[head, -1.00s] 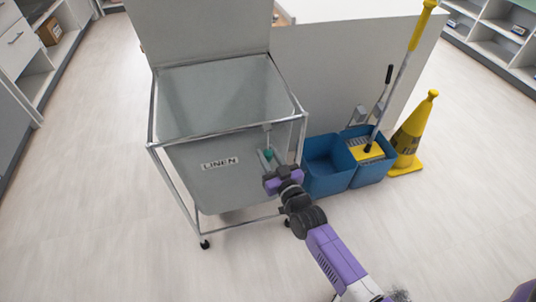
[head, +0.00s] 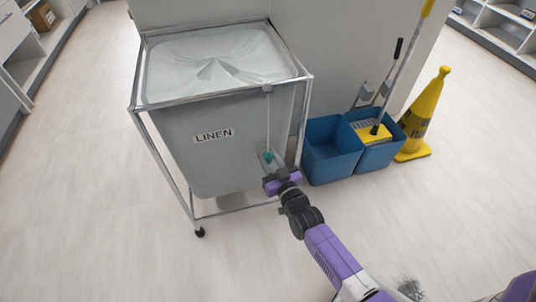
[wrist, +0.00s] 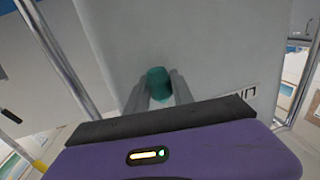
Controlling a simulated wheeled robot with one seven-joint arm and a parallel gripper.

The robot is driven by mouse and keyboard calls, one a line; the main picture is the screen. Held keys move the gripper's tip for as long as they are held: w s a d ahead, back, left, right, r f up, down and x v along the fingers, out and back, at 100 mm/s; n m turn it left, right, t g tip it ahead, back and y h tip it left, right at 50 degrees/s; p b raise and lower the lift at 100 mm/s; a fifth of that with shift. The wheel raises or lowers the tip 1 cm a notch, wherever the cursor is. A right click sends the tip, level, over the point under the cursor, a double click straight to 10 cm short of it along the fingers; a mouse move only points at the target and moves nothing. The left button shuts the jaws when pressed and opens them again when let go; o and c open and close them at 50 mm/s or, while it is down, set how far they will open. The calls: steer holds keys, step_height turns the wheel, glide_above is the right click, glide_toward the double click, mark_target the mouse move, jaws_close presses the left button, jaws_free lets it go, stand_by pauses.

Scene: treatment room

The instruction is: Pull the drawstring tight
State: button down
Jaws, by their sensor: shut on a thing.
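The linen hamper (head: 225,160) is a grey bag labelled LINEN in a wheeled metal frame. Its top (head: 215,62) is gathered, with folds meeting near the middle. A pale drawstring (head: 268,120) hangs from the front rim down to a green toggle (head: 268,157). My gripper (head: 271,161) is in front of the bag's lower right front and is shut on the toggle. In the wrist view the toggle (wrist: 158,82) sits between the two fingers, with the bag's grey wall behind it.
A blue two-part mop bucket (head: 330,150) stands just right of the hamper, with a yellow wringer and a mop. A yellow cone (head: 424,115) stands beyond it. A pale partition (head: 330,60) is behind. The floor in front is clear.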

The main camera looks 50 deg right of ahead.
steer(key=shift+f+b, duration=0.45)
steer(key=shift+f, duration=0.75)
steer(key=c, duration=1.1)
jaws_free()
steer(key=shift+s, duration=0.15)
steer(key=p+v, duration=0.2)
steer(key=v, duration=0.5)
steer(key=shift+s+a, duration=0.2)
steer(key=shift+a, duration=0.05)
